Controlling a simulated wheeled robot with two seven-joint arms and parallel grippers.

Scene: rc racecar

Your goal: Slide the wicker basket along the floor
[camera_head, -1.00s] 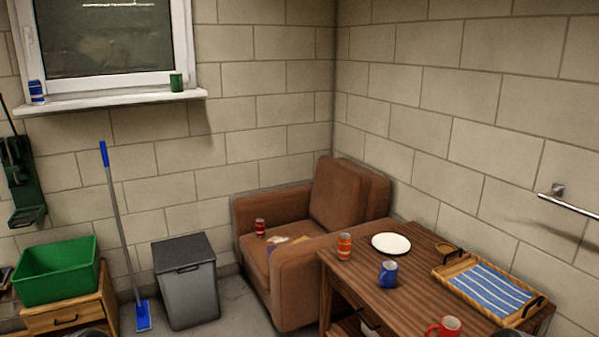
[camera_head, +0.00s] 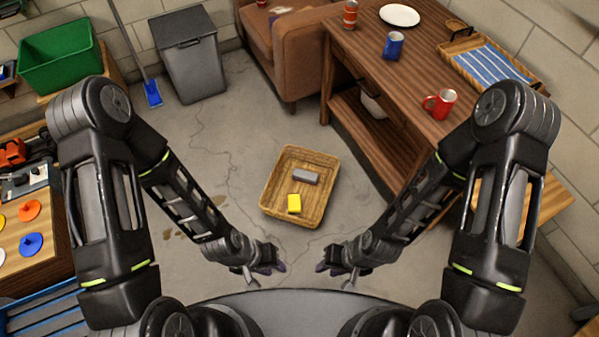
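The wicker basket (camera_head: 277,209) lies on the concrete floor in front of me, a shallow rectangular tray slightly turned. My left gripper (camera_head: 268,272) is just below the basket's near left side in the picture. My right gripper (camera_head: 333,272) is below its near right side. Both grippers look apart from the basket. Their fingers are small and dark, and I cannot tell how far they are spread.
A wooden table (camera_head: 437,65) with a red mug (camera_head: 440,104) stands at the right. Floor around the basket is clear.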

